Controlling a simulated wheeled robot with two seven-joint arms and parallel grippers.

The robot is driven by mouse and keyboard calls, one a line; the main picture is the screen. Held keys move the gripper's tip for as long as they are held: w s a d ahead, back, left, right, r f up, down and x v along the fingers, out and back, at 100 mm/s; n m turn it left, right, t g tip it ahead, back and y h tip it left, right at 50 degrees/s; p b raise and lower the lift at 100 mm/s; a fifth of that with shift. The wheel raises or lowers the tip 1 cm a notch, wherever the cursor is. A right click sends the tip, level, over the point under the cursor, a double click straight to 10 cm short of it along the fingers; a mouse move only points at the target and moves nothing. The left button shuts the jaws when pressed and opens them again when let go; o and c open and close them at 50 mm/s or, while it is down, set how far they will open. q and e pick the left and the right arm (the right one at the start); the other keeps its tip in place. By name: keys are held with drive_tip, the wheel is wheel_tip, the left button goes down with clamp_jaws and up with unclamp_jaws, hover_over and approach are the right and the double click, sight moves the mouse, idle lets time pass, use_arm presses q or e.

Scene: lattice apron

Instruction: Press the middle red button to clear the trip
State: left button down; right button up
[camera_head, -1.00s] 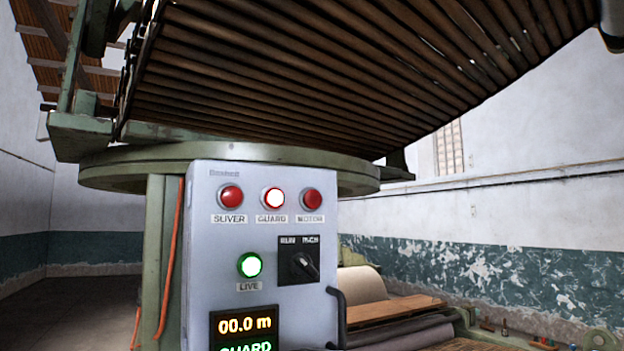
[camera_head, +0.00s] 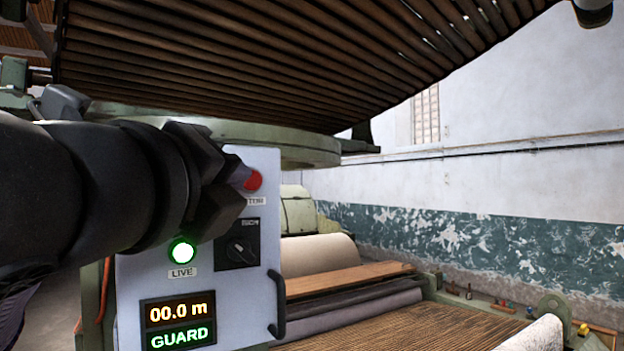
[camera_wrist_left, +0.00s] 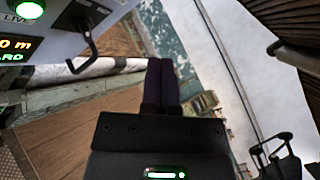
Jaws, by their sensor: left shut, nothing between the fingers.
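The grey control box (camera_head: 240,320) stands under the slatted apron. The middle red button, labelled GUARD, is hidden behind my left gripper and arm in the head view. The right red button, MOTOR (camera_head: 254,181), shows beside the gripper; the left one, SLIVER, is hidden. My left gripper (camera_head: 215,182) is in front of the box's upper part; contact cannot be told. In the left wrist view its fingers (camera_wrist_left: 160,85) are shut and empty, with the box's lower part (camera_wrist_left: 60,35) at upper left and no red button in sight. My right gripper is not in view.
The green LIVE lamp (camera_head: 181,252) is lit. A black rotary switch (camera_head: 238,249) and a display (camera_head: 178,322) reading 00.0 m and GUARD are on the box. A black handle (camera_head: 278,305) sticks out at its right edge. The slatted apron (camera_head: 270,60) hangs above.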

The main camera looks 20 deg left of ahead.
use_arm(q)
drive_tip(key=w+a, duration=0.5)
drive_tip(key=a, duration=0.1)
drive_tip(key=shift+w+a, duration=0.35)
idle(0.3)
drive_tip(key=shift+w, duration=0.1)
idle(1.5)
drive_tip(key=shift+w+a, duration=0.15)
drive_tip(key=shift+a, duration=0.15)
